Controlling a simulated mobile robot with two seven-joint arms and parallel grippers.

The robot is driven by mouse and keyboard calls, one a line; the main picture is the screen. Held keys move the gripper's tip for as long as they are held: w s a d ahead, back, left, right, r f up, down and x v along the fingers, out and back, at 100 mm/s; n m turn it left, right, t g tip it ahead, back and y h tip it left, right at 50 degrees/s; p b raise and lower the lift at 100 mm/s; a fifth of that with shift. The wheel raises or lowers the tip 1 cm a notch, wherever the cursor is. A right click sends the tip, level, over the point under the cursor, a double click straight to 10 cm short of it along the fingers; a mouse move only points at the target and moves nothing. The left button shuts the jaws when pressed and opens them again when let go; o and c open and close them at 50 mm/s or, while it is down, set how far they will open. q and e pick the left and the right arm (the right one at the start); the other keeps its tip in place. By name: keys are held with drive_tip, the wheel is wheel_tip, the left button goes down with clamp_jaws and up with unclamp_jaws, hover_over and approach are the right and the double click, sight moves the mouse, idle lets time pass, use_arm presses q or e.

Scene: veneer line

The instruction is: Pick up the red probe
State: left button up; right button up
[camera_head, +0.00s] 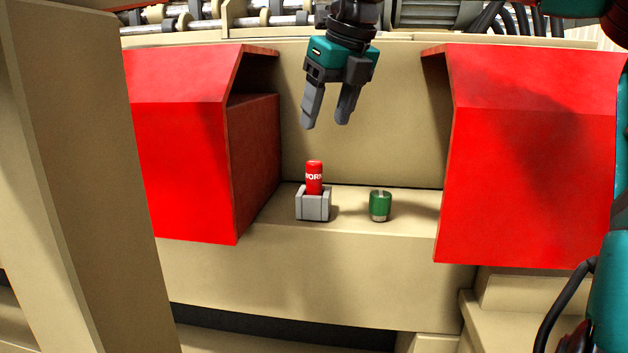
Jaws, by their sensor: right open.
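The red probe (314,176) is a short red cylinder with white lettering. It stands upright in a small grey holder (313,204) on the beige ledge between two red housings. My right gripper (326,124) comes down from the top of the view with its two grey fingers apart and nothing between them. It is above the probe and slightly to its right in the picture, clear of it. The probe's lower end is hidden in the holder. My left gripper is not in view.
A green cylinder (380,205) stands on the ledge (350,228) to the right of the holder. Red housings stand at the left (180,150) and right (530,160). A beige post (85,180) fills the left side. Rollers (180,22) run along the back.

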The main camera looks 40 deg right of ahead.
sight(314, 162)
drive_tip(key=x, duration=0.6)
drive_tip(key=shift+w+f, duration=0.25)
drive_tip(key=shift+f, duration=0.05)
drive_tip(key=shift+d+x, duration=0.15)
drive_tip(key=shift+x, duration=1.35)
drive_tip(key=shift+d+x, duration=0.15)
drive_tip(key=shift+x, duration=1.35)
drive_tip(key=shift+c, duration=0.2)
drive_tip(key=c, duration=1.1)
drive_tip(key=shift+r, duration=0.1)
drive_tip(key=shift+r, duration=0.1)
